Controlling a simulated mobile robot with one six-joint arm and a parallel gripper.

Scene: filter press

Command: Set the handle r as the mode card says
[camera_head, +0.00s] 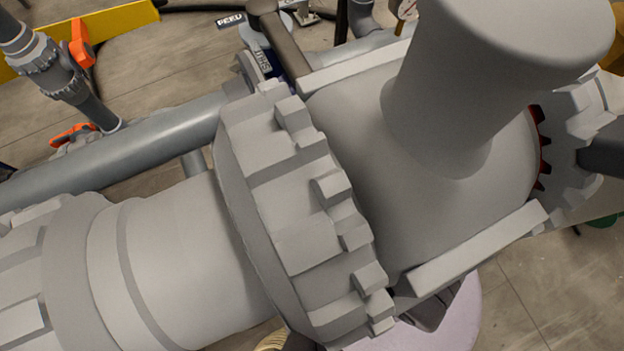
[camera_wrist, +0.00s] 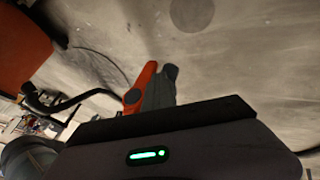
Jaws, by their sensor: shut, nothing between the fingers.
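In the wrist view my gripper (camera_wrist: 165,80) shows as a dark grey finger shape above its dark body with a green light; it is shut and empty. An orange handle-like part (camera_wrist: 141,82) with a dark round pivot lies right beside the fingers; I cannot tell whether they touch. In the head view two orange handles show at the left: an upper one (camera_head: 80,43) on a grey pipe fitting and a lower one (camera_head: 72,133) near the floor. No marking tells which is handle r. I cannot make out a mode card. My arm hides the middle, and my gripper is out of the head view.
A grey pipe (camera_head: 150,135) runs behind my arm. A yellow beam (camera_head: 115,22) lies at the upper left. A large orange surface (camera_wrist: 22,45) is in the wrist view's upper left.

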